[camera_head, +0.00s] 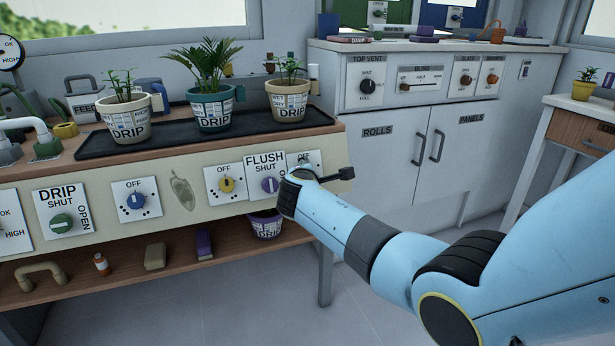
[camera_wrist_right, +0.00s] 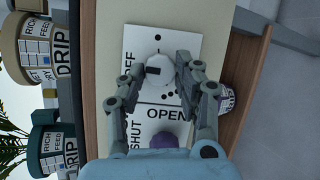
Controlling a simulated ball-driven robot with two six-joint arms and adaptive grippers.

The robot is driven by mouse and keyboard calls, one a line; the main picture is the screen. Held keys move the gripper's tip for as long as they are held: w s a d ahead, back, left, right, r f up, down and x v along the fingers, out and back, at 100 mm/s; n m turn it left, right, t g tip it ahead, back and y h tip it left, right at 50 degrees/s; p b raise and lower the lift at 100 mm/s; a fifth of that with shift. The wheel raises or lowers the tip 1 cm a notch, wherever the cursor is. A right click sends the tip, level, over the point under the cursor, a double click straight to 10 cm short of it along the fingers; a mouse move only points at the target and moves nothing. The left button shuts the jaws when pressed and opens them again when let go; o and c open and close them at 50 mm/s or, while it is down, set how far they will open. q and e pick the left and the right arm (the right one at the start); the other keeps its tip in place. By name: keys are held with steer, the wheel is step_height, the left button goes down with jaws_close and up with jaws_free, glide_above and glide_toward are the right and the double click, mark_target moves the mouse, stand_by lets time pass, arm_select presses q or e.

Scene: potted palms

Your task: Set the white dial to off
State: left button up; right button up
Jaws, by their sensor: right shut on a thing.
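The white dial (camera_wrist_right: 161,69) sits on a white plate (camera_wrist_right: 190,45) marked OFF in the right wrist view. A dark mark on the dial lies on its picture-left side, the side where the word OFF is printed. My right gripper (camera_wrist_right: 160,74) is shut on the dial, with a finger on either side of it. In the head view the plate (camera_head: 303,157) shows only in part, and my right wrist hides the dial. My left gripper is in neither view.
The purple FLUSH dial (camera_head: 270,184) is close beside it, then a yellow dial (camera_head: 226,185) and a blue dial (camera_head: 136,201) further left. Potted palms stand on a black tray (camera_head: 90,151) above. A pot (camera_head: 265,226) sits on the shelf below.

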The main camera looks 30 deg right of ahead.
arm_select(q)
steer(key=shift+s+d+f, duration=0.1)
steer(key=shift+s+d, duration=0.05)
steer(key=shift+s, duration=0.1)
arm_select(e)
steer(key=shift+a+n, duration=0.1)
steer(key=shift+n, duration=0.2)
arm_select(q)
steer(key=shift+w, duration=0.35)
arm_select(e)
steer(key=o, duration=0.9)
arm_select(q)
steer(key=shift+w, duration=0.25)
arm_select(e)
steer(key=shift+o, duration=1.2)
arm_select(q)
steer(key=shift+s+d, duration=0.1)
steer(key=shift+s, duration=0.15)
arm_select(e)
steer(key=v, duration=1.2)
steer(key=shift+f, duration=0.2)
